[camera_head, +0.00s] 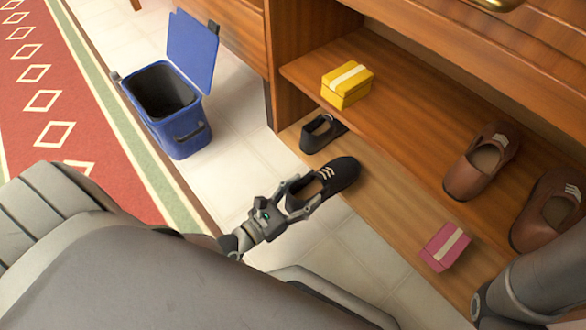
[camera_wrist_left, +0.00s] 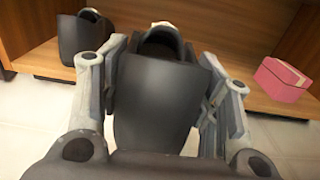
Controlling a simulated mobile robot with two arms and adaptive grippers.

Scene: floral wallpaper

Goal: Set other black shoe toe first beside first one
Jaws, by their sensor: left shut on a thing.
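My left gripper (camera_head: 300,197) is shut on a black shoe (camera_head: 342,173) with light lace marks, gripping it near the heel. Its toe points away from me toward the shelf, over the front edge of the cabinet's lower board (camera_head: 385,212). In the left wrist view, the held shoe (camera_wrist_left: 155,95) fills the space between the fingers. The other black shoe (camera_head: 317,136) stands on the lower board, to the left of and behind the held one; it also shows in the left wrist view (camera_wrist_left: 82,36). A gap separates the shoes. My right gripper is out of view.
A pink box (camera_head: 443,247) lies on the lower board to the right. Two brown shoes (camera_head: 470,178) (camera_head: 548,212) and a yellow box (camera_head: 347,88) are on the shelf above. An open blue bin (camera_head: 182,130) stands on the tiled floor at left, near a red rug (camera_head: 45,75).

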